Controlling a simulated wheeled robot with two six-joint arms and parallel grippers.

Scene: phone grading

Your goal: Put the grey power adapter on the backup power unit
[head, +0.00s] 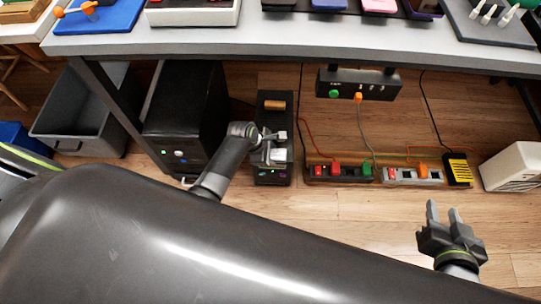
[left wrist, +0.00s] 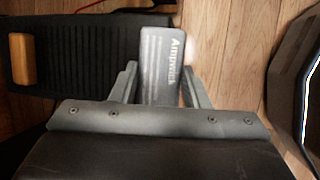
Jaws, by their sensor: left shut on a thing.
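The grey power adapter (left wrist: 163,58), with white lettering, is between the fingers of my left gripper (left wrist: 158,85), shut on it. In the head view the adapter (head: 278,155) shows small and pale at my left gripper (head: 272,146). The backup power unit looks to be the black box (head: 272,179) with a ribbed top, standing on the floor under the desk. Its ribbed top (left wrist: 80,50) is at the left in the left wrist view. The adapter overlaps its edge there; I cannot tell whether they touch. My right gripper (head: 445,213) is open and empty above the floor at the right.
A wooden block (head: 275,105) lies on the black box's far end. A black computer tower (head: 185,115) stands left of it. Power strips (head: 340,173) with plugs and cables lie to its right. The desk edge (head: 300,48) overhangs behind. Floor in front is clear.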

